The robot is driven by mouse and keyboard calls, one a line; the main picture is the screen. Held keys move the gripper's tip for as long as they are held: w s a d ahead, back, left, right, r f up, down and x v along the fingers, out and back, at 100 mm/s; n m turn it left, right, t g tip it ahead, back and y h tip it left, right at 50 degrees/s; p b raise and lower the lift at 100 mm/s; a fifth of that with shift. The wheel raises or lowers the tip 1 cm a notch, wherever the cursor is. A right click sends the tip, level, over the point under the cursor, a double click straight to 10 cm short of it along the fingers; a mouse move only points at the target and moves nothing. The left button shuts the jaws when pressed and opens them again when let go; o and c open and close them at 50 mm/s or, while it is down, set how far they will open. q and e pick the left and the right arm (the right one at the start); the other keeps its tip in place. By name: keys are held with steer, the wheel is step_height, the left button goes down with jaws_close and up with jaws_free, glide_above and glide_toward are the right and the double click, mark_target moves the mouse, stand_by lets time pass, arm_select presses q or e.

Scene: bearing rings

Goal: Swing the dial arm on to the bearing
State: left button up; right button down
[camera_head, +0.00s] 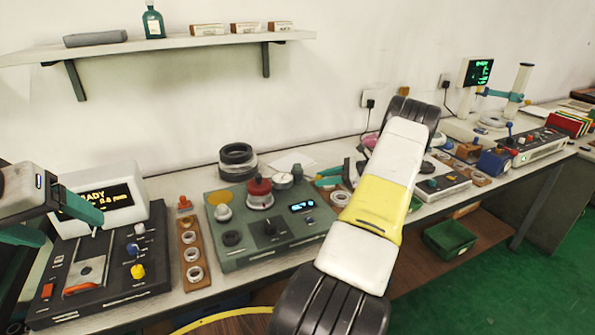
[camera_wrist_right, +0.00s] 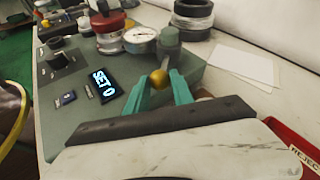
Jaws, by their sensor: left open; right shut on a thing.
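The green test unit (camera_head: 285,245) stands on the bench with a red-topped spindle (camera_head: 258,187) and a pale bearing ring (camera_head: 260,202) under the red top. The round white dial (camera_head: 283,181) is just right of the spindle; in the wrist view the dial (camera_wrist_right: 141,39) looks beside the red top (camera_wrist_right: 107,22), not over its middle. My right gripper (camera_wrist_right: 163,88) is shut on the gold knob (camera_wrist_right: 159,77) by the dial's post (camera_wrist_right: 171,45). My right forearm hides part of the bench. My left gripper (camera_head: 60,226) is open and empty at the far left.
A black instrument (camera_head: 110,270) with a lit display box is below my left gripper. A wooden rack of rings (camera_head: 191,255) stands between it and the green unit. Stacked dark rings (camera_head: 237,160) stand behind. A red reject bin (camera_wrist_right: 290,150) is near my right gripper.

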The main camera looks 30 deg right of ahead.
steer(key=shift+w+d+r, duration=0.2)
steer(key=shift+w+r, duration=0.05)
steer(key=shift+w, duration=0.15)
steer(key=c, duration=1.1)
jaws_free()
steer(key=shift+w+f, duration=0.1)
steer(key=shift+s+d, duration=0.1)
steer(key=shift+s, duration=0.15)
steer(key=v, duration=0.7)
steer(key=shift+s+d, duration=0.1)
